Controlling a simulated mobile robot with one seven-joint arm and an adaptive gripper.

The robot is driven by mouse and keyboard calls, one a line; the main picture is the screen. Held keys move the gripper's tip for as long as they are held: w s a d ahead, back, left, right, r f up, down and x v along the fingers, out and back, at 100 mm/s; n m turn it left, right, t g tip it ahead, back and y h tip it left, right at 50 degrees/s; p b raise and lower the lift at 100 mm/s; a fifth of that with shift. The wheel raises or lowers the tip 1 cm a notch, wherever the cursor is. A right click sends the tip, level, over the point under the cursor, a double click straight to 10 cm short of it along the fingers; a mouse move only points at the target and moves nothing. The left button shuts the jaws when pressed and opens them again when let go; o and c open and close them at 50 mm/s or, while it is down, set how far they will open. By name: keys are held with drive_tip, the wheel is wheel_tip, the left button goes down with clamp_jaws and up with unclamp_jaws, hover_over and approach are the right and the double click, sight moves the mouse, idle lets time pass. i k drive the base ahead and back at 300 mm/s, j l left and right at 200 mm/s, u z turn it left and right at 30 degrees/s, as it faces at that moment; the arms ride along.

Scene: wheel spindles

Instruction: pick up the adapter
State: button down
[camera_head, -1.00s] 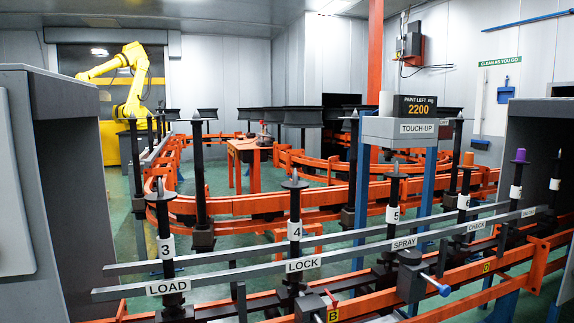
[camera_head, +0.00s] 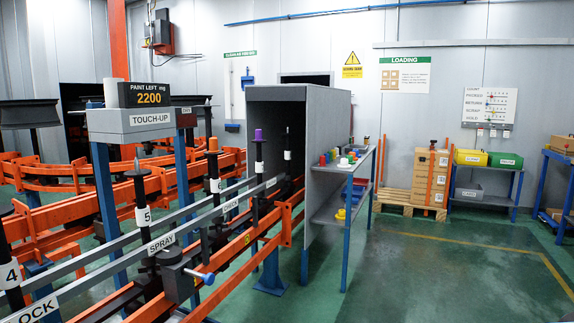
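My gripper is not in view. I cannot tell for sure which thing is the adapter. On the spindle line, one spindle has an orange top (camera_head: 213,144) and another a purple top (camera_head: 258,134).
The grey booth (camera_head: 277,96) stands mid-view over the orange conveyor rail (camera_head: 240,243). The touch-up stand (camera_head: 140,121) is at left. Boxes (camera_head: 431,178) on a pallet and a blue table with yellow and green bins (camera_head: 470,157) stand at the back right. The green floor (camera_head: 440,270) at right is clear.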

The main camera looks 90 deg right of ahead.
sight(344, 164)
drive_tip(key=z, duration=3.05)
